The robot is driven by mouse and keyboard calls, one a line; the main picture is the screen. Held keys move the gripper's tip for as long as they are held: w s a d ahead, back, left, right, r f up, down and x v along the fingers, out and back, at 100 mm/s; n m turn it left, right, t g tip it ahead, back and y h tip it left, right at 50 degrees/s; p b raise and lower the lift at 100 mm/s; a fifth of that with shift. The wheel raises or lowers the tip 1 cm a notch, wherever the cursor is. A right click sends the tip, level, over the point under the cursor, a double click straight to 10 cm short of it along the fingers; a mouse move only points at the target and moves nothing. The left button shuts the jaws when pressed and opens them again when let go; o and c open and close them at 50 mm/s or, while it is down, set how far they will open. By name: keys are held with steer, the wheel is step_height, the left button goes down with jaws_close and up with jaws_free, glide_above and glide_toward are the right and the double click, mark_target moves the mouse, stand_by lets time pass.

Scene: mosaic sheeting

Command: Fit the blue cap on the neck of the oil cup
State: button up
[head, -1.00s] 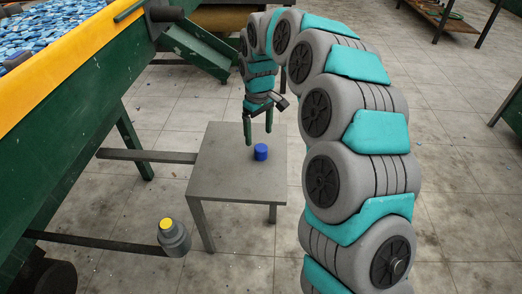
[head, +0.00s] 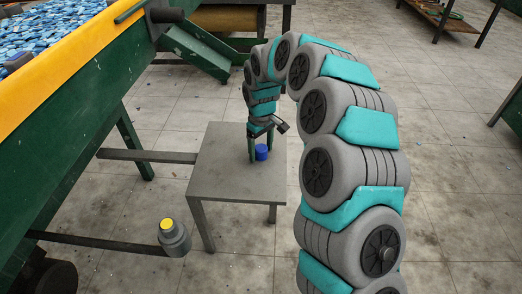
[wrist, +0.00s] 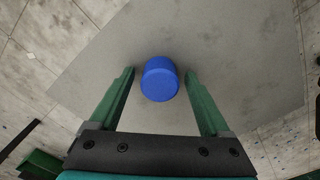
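The blue cap (head: 262,153) stands on the small grey table (head: 222,178). It also shows in the wrist view (wrist: 160,79), between the tips of my two green fingers, with a gap on each side. My gripper (head: 261,158) is open, pointing down over the table, its fingers around the cap at about its height. In the wrist view my gripper (wrist: 161,82) holds nothing. The oil cup (head: 174,238) is a grey cup with a yellow top, on the end of a bar at the lower left, lower than the table top.
A green and yellow machine (head: 70,125) filled with blue pieces stands along the left. Two dark bars reach out from it, one near the table and one bearing the cup. A shelf (head: 446,18) stands at the back right. The tiled floor between is mostly clear.

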jaws_close()
stand_by(0.4)
steer(key=shift+r, duration=0.1)
